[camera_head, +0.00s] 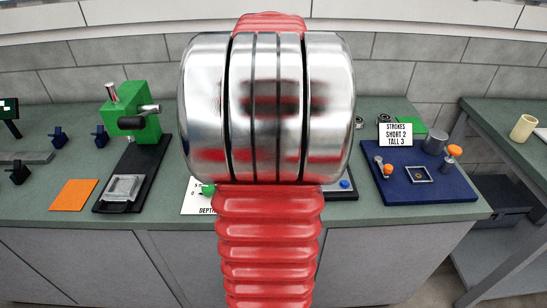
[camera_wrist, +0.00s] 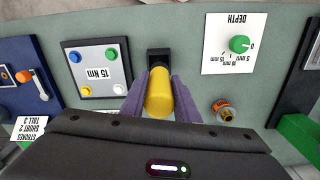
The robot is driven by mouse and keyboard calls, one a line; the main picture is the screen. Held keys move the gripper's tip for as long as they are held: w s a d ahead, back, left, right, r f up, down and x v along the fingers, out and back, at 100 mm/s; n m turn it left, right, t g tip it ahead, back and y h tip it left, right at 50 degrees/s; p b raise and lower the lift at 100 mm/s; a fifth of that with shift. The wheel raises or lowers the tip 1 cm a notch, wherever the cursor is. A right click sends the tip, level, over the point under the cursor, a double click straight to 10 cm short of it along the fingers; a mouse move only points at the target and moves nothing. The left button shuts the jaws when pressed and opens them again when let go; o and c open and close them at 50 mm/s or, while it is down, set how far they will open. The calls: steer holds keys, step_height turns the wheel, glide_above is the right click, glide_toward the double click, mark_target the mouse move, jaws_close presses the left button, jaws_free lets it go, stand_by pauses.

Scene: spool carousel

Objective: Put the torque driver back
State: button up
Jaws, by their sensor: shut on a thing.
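In the wrist view, my gripper (camera_wrist: 161,80) has its two purple fingers on either side of a yellow cylindrical handle, which looks like the torque driver (camera_wrist: 159,98). The fingers are shut on it. A small black block (camera_wrist: 159,56), perhaps its holder, shows just beyond the handle's far end. I cannot tell whether the two touch, and the driver's tip is hidden. In the head view, my red and silver arm hides the gripper and driver.
A 15 Nm panel (camera_wrist: 98,69) with coloured knobs lies left of the driver. The DEPTH card (camera_wrist: 228,55) and an orange-brass ring (camera_wrist: 222,110) lie right. In the head view, a blue board (camera_head: 410,193) stands right and a green press (camera_head: 140,125) left.

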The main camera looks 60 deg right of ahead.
steer(key=shift+f, duration=0.4)
steer(key=shift+f, duration=1.95)
steer(key=o, duration=1.2)
step_height(320, 180, up, 12)
steer(key=shift+r, duration=0.1)
